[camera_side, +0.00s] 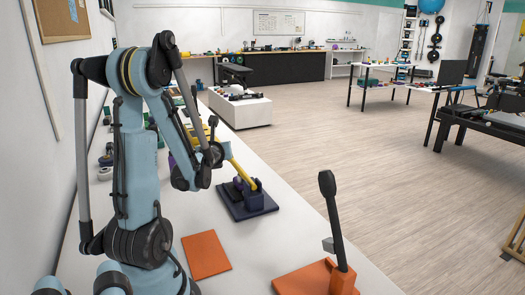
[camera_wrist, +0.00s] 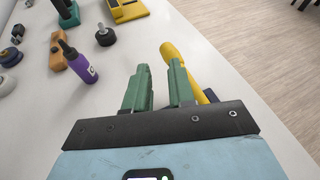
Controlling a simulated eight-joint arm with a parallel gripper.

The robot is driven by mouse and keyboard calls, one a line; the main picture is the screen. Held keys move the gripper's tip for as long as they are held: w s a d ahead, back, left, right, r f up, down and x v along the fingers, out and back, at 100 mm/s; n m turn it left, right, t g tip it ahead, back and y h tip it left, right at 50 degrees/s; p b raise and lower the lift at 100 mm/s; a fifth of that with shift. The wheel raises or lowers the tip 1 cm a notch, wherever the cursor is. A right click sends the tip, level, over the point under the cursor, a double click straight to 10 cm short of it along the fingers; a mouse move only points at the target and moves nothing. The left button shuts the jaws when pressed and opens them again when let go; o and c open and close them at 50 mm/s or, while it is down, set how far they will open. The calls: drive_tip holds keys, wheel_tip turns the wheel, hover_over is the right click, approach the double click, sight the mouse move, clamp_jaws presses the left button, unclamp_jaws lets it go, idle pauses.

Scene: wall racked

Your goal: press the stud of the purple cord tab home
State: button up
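I cannot make out a purple cord tab or its stud for certain in either view. A purple bottle (camera_wrist: 78,62) with a dark nozzle lies or leans at the left in the wrist view; no stud shows on it. My gripper (camera_wrist: 158,76) has two green fingers, apart with nothing between them, above the white table. A yellow lever (camera_wrist: 183,68) passes just beyond and right of the right finger. In the side view this yellow lever (camera_side: 241,173) rises from a dark navy base (camera_side: 240,206). My arm hides most of my gripper there.
An orange plate (camera_side: 206,254) and an orange-based black lever (camera_side: 331,215) stand at the table's (camera_side: 270,240) near end. The wall runs along the left.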

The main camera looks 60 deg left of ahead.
drive_tip(key=o, duration=0.6)
drive_tip(key=w+a+g, duration=0.1)
drive_tip(key=w+a+f+g+h, duration=0.1)
drive_tip(key=w+a, duration=0.1)
drive_tip(key=w+a+h, duration=0.1)
drive_tip(key=w+a, duration=0.1)
drive_tip(key=shift+w+a+f+n+g, duration=0.1)
drive_tip(key=shift+a+f+n+g, duration=0.15)
drive_tip(key=shift+n+g, duration=0.15)
drive_tip(key=w+d+r+n+g+h, duration=0.2)
drive_tip(key=w+d+r+g+h, duration=0.1)
drive_tip(key=w+r+g+h, duration=0.35)
drive_tip(key=shift+g, duration=0.25)
drive_tip(key=x, duration=1.2)
drive_tip(key=shift+s+a, duration=0.25)
drive_tip(key=shift+s, duration=0.1)
drive_tip(key=shift+c, duration=0.3)
clamp_jaws()
